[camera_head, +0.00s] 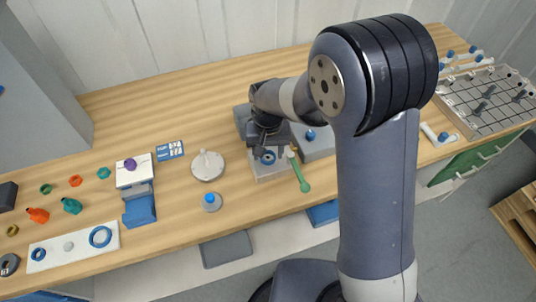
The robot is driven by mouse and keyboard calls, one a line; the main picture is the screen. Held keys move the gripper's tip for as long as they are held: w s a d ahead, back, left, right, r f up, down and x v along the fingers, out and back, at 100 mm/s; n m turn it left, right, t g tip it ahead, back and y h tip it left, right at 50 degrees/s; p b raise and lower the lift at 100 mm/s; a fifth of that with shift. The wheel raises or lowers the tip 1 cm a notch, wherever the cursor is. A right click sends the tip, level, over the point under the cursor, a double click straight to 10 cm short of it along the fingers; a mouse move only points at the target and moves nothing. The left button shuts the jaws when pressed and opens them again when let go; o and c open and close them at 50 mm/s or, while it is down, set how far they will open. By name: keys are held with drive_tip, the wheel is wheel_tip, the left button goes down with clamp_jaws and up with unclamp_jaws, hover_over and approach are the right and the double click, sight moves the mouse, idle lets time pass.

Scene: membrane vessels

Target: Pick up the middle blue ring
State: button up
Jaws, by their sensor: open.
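A small blue ring (268,157) sits on a light grey block (270,172) near the middle of the wooden bench. My gripper (268,148) points down right over that block, its jaws open around or just above the ring; the view does not show whether they touch it. My arm hides part of the block and what is behind. Two other blue rings, one larger (100,237) and one smaller (38,254), lie on a white plate (70,257) at the left front.
A green-handled tool (300,173) lies just right of the block. A grey block with a blue part (310,135) stands behind it. A white round lidded disc (208,166) and a blue-topped piece (210,201) stand to the left. My upper arm hides the bench right of centre.

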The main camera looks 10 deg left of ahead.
drive_tip(key=shift+f, duration=0.3)
drive_tip(key=shift+c, duration=0.3)
drive_tip(key=c, duration=0.7)
drive_tip(key=shift+o, duration=0.2)
drive_tip(key=shift+r, duration=0.1)
